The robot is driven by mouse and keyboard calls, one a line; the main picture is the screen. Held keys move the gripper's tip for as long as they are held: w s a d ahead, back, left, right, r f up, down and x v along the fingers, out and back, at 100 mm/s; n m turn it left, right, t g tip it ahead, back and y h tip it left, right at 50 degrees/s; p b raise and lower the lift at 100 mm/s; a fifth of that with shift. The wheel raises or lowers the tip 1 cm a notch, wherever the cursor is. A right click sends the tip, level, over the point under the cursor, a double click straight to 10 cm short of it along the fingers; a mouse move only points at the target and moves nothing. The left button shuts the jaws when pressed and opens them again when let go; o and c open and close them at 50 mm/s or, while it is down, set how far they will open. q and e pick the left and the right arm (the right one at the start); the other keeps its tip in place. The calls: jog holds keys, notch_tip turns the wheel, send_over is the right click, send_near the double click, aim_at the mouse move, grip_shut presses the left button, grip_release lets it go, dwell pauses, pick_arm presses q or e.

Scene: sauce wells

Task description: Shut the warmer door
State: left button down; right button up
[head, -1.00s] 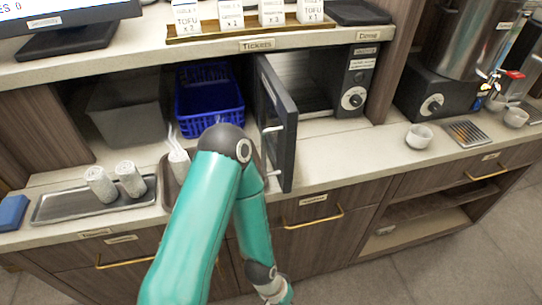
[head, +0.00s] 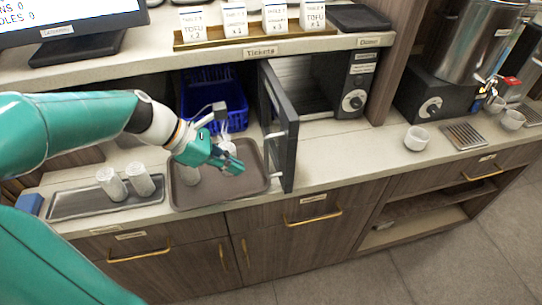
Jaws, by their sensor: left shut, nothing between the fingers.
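The warmer (head: 354,85) is a dark box under the shelf, with a dial on its right side. Its door (head: 286,135) stands wide open, hinged at the left and swung out toward the counter's front edge. The door handle (head: 274,136) shows on its left-facing side. My left gripper (head: 233,165) is shut and empty above the brown tray, to the left of the door and apart from it. My right gripper is not in view.
The brown tray (head: 257,183) holds white items, partly hidden by my gripper. A metal tray (head: 80,206) with two rolled towels (head: 140,180) lies to the left. A blue basket (head: 236,108) stands behind. A white cup (head: 418,137) stands on the clear counter to the right.

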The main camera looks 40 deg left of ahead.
pick_arm(q)
notch_tip(320, 180, up, 4)
jog(key=s+a+n, duration=0.1)
jog(key=p, duration=0.1)
send_near(286, 169)
jog(key=shift+t, duration=0.4)
jog(key=x, duration=0.3)
jog(key=s+f+x, duration=0.1)
jog(key=x, duration=0.1)
jog(key=shift+w+f, duration=0.15)
jog(key=shift+f, duration=0.05)
jog(key=shift+w+d, duration=0.35)
jog(key=shift+w, duration=0.05)
